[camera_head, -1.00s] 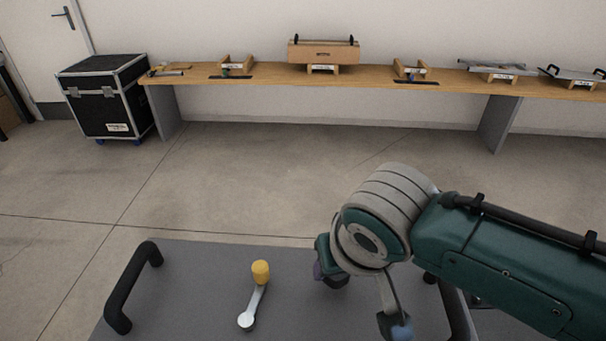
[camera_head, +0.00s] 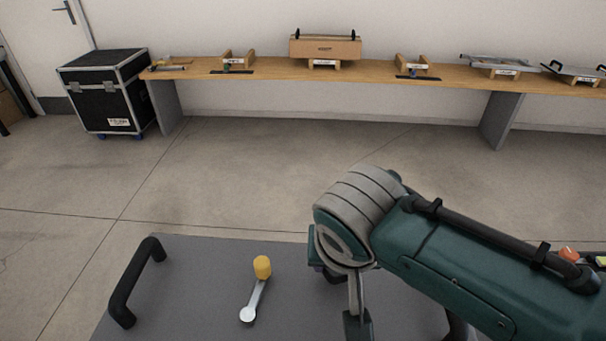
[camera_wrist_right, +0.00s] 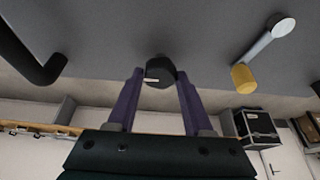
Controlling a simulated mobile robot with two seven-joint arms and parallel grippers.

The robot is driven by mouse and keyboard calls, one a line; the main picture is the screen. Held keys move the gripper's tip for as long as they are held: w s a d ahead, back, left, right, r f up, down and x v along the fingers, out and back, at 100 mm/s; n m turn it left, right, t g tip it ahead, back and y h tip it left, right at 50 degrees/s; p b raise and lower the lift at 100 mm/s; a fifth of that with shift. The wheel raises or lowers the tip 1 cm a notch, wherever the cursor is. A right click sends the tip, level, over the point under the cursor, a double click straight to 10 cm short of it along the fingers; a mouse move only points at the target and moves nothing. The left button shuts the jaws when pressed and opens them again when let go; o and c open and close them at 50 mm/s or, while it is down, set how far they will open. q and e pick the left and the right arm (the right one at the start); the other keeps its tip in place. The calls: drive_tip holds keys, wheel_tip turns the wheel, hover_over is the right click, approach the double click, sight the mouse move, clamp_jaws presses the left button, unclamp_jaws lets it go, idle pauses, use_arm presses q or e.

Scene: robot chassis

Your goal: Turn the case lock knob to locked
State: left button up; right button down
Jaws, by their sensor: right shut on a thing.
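The case lock knob (camera_wrist_right: 160,71) is a small black round knob with a white mark on its face, on the grey panel. It shows in the right wrist view; in the head view my right arm hides it. My right gripper (camera_wrist_right: 161,78) has its two purple fingers on either side of the knob and is shut on it. The white mark lies about level across the picture. In the head view the gripper is mostly hidden behind my wrist. My left gripper is in neither view.
A lever with a yellow grip (camera_head: 255,290) stands on the grey panel (camera_head: 195,290), left of my right arm. A black handle (camera_head: 135,282) is at the panel's left edge. A long wooden bench (camera_head: 275,72) and a black case (camera_head: 105,92) stand at the back, with open floor between.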

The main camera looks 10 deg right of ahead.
drive_tip(key=shift+c, duration=1.5)
unclamp_jaws()
drive_tip(key=shift+r, duration=0.1)
drive_tip(key=shift+a+r, duration=0.1)
drive_tip(key=shift+r, duration=0.15)
drive_tip(key=d+p+v, duration=0.1)
drive_tip(key=p+v, duration=0.2)
drive_tip(key=v, duration=0.6)
drive_tip(key=shift+s+a, duration=0.2)
drive_tip(key=shift+a, duration=0.3)
